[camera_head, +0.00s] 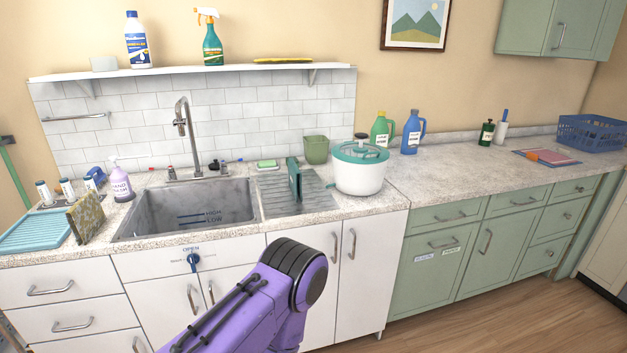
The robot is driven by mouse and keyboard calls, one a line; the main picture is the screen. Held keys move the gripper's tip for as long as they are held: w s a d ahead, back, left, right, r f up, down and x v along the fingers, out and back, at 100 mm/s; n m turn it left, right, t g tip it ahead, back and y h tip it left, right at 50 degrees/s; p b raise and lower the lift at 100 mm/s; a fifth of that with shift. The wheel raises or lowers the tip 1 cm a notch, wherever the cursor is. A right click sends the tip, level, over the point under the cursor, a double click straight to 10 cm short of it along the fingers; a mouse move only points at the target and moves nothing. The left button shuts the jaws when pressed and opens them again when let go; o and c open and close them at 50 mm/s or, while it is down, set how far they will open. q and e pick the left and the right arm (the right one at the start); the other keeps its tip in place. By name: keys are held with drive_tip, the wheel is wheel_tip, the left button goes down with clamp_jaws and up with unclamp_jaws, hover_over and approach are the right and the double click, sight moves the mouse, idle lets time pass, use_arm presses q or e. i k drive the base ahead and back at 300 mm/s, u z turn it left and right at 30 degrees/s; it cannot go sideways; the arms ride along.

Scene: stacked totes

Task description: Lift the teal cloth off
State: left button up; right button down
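No teal thing is plainly a cloth. A thin teal piece (294,180) stands upright on the ribbed drainboard (320,203) right of the sink; I cannot tell whether it is cloth. A white pot-like container (358,181) with a teal lid (360,152) stands right of it. A ribbed teal tray or mat (38,231) lies on the counter at far left, with an olive patterned piece (86,218) leaning upright beside it. Neither gripper shows. A purple link of my arm rises at the bottom middle, in front of the white cabinet doors.
The steel sink (190,207) has a tall faucet (183,125) behind it. A purple-labelled bottle (120,182) stands left of the sink.

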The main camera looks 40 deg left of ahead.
sight(295, 174)
drive_tip(key=z, duration=0.3)
drive_tip(key=i, duration=0.9)
drive_tip(key=u, duration=0.7)
drive_tip(key=i, duration=0.6)
drive_tip(key=u, duration=0.7)
